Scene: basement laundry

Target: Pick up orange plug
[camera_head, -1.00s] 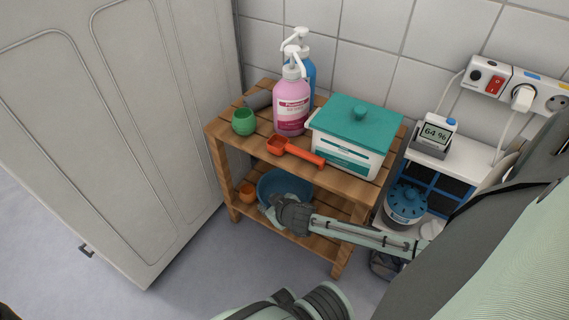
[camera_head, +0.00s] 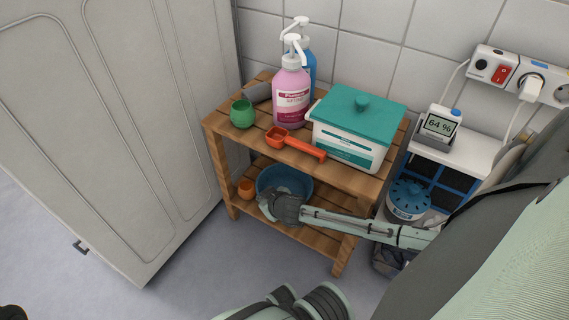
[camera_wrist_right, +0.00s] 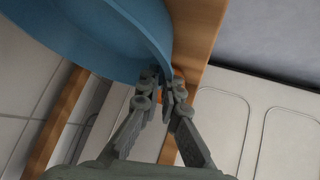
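A small rounded orange object (camera_head: 246,189), the only thing here that could be the orange plug, sits at the left end of the lower shelf. The orange-red item on the top shelf is a scoop. My right gripper (camera_head: 266,203) is low at the front left of the blue bowl (camera_head: 294,180), to the right of the orange object and apart from it. In the right wrist view its fingertips (camera_wrist_right: 163,84) are close together at the rim of the bowl (camera_wrist_right: 95,35); whether they grip the rim is unclear. My left gripper is out of view.
The top shelf (camera_head: 228,133) holds a green cup (camera_head: 243,114), the scoop (camera_head: 294,143), a pink pump bottle (camera_head: 291,94) and a teal-lidded tub (camera_head: 345,143). A large pale cabinet (camera_head: 110,130) stands left. A blue-topped device (camera_head: 408,197) stands right.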

